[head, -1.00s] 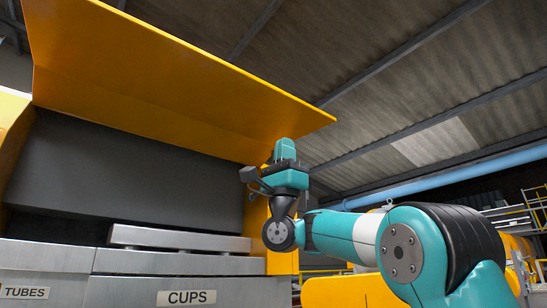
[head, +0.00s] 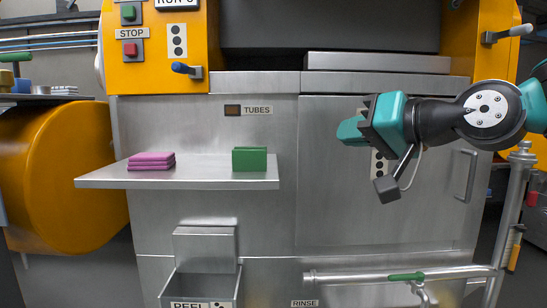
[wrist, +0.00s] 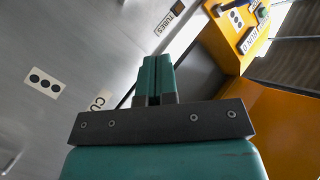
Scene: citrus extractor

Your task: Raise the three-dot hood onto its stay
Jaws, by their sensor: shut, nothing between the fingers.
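My gripper (head: 350,131) is shut and empty, its fingers pointing left in front of the steel cups door (head: 330,200). In the wrist view its green fingers (wrist: 154,72) are together with nothing held. The hood is above the head view's frame. A wide yellow-orange surface in the wrist view, probably the hood (wrist: 275,125), stands clear of the gripper, with the dark opening (wrist: 198,72) beside it. A three-dot plate (head: 177,41) is on the left yellow post; another (wrist: 45,83) is on the cups door, partly behind the gripper in the head view. I cannot make out the stay.
A steel shelf (head: 110,180) juts out, holding pink pads (head: 152,161) and a green block (head: 250,159). A rinse pipe (head: 370,274) runs low at the front.

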